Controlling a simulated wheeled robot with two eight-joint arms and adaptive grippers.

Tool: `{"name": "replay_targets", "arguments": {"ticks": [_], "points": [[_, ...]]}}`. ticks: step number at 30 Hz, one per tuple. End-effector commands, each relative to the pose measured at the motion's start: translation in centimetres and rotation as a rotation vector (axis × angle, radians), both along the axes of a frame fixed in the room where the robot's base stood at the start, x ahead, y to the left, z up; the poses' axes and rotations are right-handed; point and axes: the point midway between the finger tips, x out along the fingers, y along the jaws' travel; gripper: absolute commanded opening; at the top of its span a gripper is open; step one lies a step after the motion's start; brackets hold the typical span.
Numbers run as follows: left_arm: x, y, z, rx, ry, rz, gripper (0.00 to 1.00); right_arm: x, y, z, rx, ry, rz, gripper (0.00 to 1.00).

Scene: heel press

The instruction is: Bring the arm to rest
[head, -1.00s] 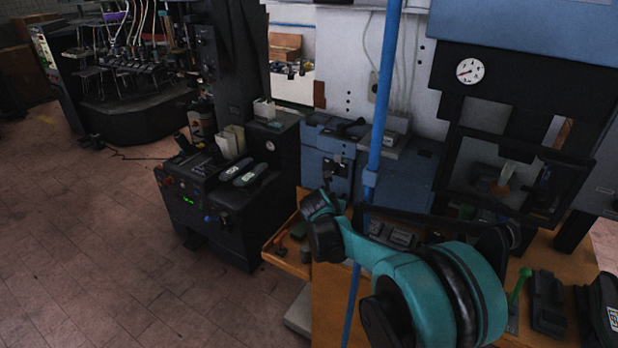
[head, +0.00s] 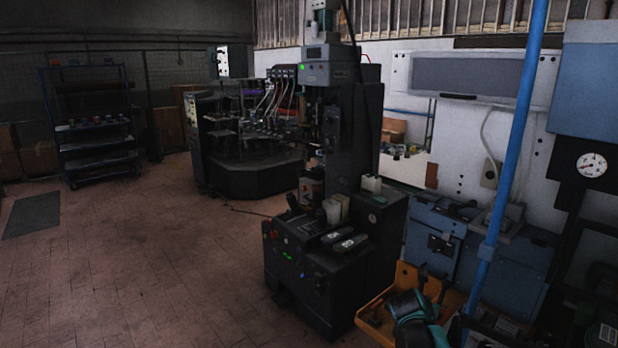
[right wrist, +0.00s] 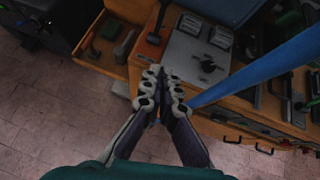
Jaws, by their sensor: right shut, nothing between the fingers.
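My right gripper (right wrist: 163,76) shows in the right wrist view with its two fingers together, shut and empty. Its tips are over the edge of a wooden workbench (right wrist: 245,118), and the tiled floor is below. A blue post (right wrist: 265,70) runs close to the right of the fingers. In the head view part of my teal right arm (head: 412,318) shows at the bottom right, beside the blue post (head: 505,170). My left gripper is in neither current view.
A black machine (head: 330,270) with two dark shoe-like parts on top stands at centre. Blue cabinets (head: 435,243) stand to its right. A shelf rack (head: 95,150) is at the far left.

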Motion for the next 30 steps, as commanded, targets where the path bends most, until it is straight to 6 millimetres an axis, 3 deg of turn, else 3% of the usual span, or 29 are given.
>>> {"name": "replay_targets", "arguments": {"ticks": [11, 17, 23, 30], "points": [[0.0, 0.0, -0.5, 0.0, 0.0, 0.0, 0.32, -3.3, 1.7, 1.0, 0.216, -0.116, -0.159, 0.0], [0.0, 0.0, -1.0, 0.0, 0.0, 0.0, 0.32, -6.7, 3.3, 1.6, 0.422, -0.215, -0.321, 0.0], [0.0, 0.0, -1.6, 0.0, 0.0, 0.0, 0.32, -11.9, 5.7, 1.8, 0.725, -0.345, -0.579, 0.0], [0.0, 0.0, -3.0, 0.0, 0.0, 0.0, 0.32, -22.1, 10.4, -0.2, 1.287, -0.532, -1.159, 0.0]]}}
